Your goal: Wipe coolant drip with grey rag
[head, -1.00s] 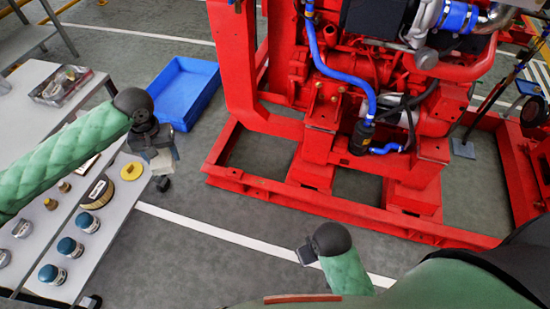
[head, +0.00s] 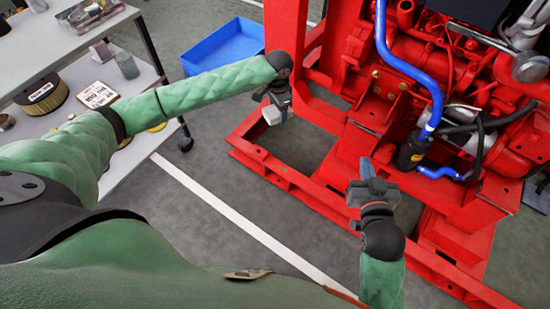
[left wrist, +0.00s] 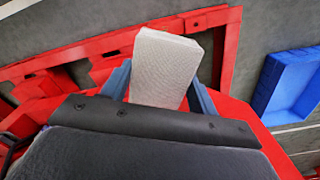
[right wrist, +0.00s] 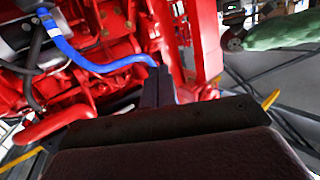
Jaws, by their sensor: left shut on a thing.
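The grey rag (left wrist: 165,62) is a pale folded pad between the two fingers of my left gripper (left wrist: 160,85), which is shut on it. In the head view my left gripper (head: 274,103) holds the rag (head: 271,115) in the air by the left side of the red pumpset frame (head: 265,165). My right gripper (head: 368,168) is in front of the engine, below and left of the black cylinder on the blue hose (head: 388,50). In the right wrist view its fingers (right wrist: 157,78) are together with nothing between them. I cannot make out a coolant drip.
A blue tray (head: 225,48) lies on the floor behind my left arm. A shelved trolley (head: 120,75) with several parts stands at the left. The floor in front of the frame (head: 230,210) is clear. The red engine (head: 450,60) fills the right.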

